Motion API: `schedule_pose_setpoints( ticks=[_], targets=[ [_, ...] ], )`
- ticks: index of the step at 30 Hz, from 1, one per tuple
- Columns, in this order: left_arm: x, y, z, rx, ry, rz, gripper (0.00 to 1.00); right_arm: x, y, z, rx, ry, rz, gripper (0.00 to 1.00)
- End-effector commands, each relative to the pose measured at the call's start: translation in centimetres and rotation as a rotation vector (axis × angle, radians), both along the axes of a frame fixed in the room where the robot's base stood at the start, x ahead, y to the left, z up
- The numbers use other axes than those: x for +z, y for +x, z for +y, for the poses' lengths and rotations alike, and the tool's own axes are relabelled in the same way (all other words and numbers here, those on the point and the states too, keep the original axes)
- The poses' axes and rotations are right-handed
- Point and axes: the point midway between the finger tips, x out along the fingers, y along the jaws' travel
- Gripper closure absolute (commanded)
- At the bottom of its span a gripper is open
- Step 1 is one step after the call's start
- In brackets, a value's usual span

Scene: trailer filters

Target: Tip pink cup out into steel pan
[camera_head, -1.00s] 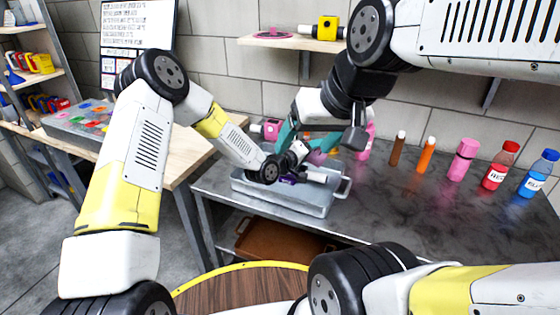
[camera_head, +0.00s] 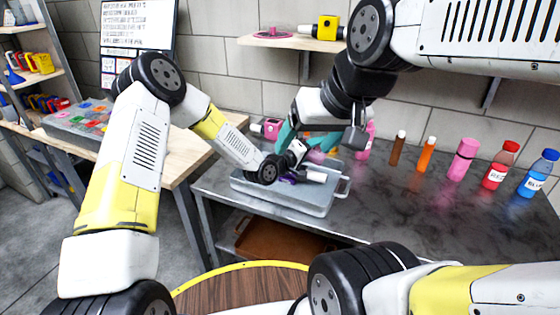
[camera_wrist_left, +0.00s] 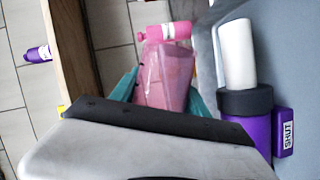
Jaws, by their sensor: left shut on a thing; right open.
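The pink cup (camera_wrist_left: 168,82) is translucent and held between the teal fingers of my left gripper (camera_wrist_left: 160,90) in the left wrist view. In the head view the left gripper (camera_head: 303,138) is over the back of the steel pan (camera_head: 318,209), and the pink cup (camera_head: 316,157) is largely hidden behind the wrist. I cannot tell how far the cup is tilted or what is in it. The pan stands on the dark bench, with a handle at its right end.
A purple part with a white cylinder (camera_wrist_left: 237,55) appears at the pan. A pink device (camera_head: 268,128) stands behind it. Brown (camera_head: 397,149), orange, pink, red and blue bottles line the bench's back to the right. The bench front right is clear.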

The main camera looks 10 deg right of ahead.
Motion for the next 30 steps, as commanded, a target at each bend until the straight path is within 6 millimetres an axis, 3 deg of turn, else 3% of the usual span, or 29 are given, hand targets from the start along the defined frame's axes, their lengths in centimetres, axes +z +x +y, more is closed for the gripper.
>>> schedule_pose_setpoints(
  ticks=[30],
  targets=[
    [0.75,0.21,0.25,0.001,-0.077,0.054,0.95,0.00,0.00,0.00,0.000,0.000,0.000,0.25]
  ],
)
